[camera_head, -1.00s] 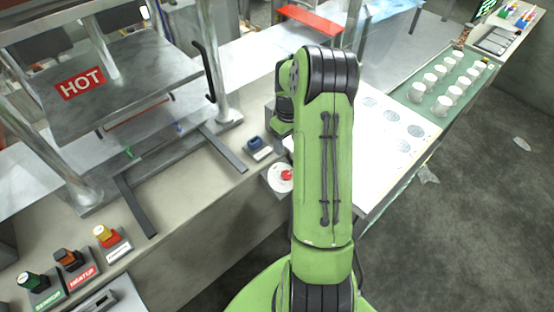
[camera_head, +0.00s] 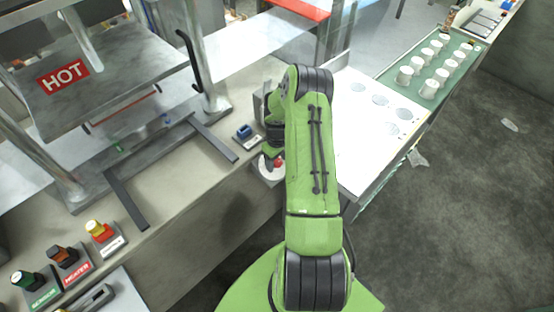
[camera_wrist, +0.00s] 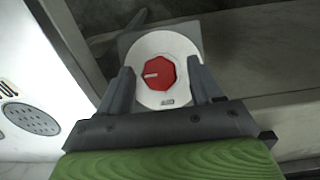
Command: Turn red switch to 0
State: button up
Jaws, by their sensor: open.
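The red switch (camera_wrist: 160,73) is a red octagonal knob with a white mark on its left side, set on a round white plate (camera_wrist: 177,45). In the wrist view it lies between the two fingers of my gripper (camera_wrist: 162,92), which is open, one finger on each side. I cannot tell whether the fingers touch the knob. In the head view the red switch (camera_head: 278,163) shows only in part on the front of the counter, behind my green arm. My gripper (camera_head: 270,158) is mostly hidden there.
A blue switch (camera_head: 244,131) stands on the counter beside the press with its HOT sign (camera_head: 62,75). Yellow (camera_head: 98,228), orange (camera_head: 62,254) and green (camera_head: 24,279) knobs line the lower left. A white perforated panel (camera_head: 350,150) lies to the right.

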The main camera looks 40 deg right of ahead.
jog(key=c, duration=1.1)
jog(key=shift+o, duration=0.2)
jog(key=n+h+b, duration=0.1)
jog(key=b, duration=0.1)
jog(key=n+b, duration=0.1)
jog(key=n, duration=0.1)
jog(key=shift+a+f+h+b, duration=0.15)
jog(key=shift+h+b, duration=0.2)
jog(key=shift+h, duration=0.05)
jog(key=n+h+b, duration=0.1)
jog(key=n+b, duration=0.1)
jog(key=n+t+h+b, duration=0.1)
jog(key=n+b, duration=0.1)
jog(key=b, duration=0.1)
jog(key=shift+a+n+t, duration=0.2)
jog(key=shift+n+t, duration=0.1)
jog(key=shift+n, duration=0.1)
jog(key=n+b, duration=0.1)
jog(key=n+t+h+b, duration=0.1)
jog(key=n+b, duration=0.1)
jog(key=n+t+b, duration=0.1)
jog(key=b, duration=0.1)
jog(key=shift+s+f+n+h, duration=0.15)
jog(key=shift+s+n+h, duration=0.1)
jog(key=shift+n+h, duration=0.15)
jog(key=shift+s+a+n+t+b, duration=0.15)
jog(key=shift+n+t+b, duration=0.75)
jog(key=shift+n+b, duration=0.7)
jog(key=shift+n+h, duration=0.3)
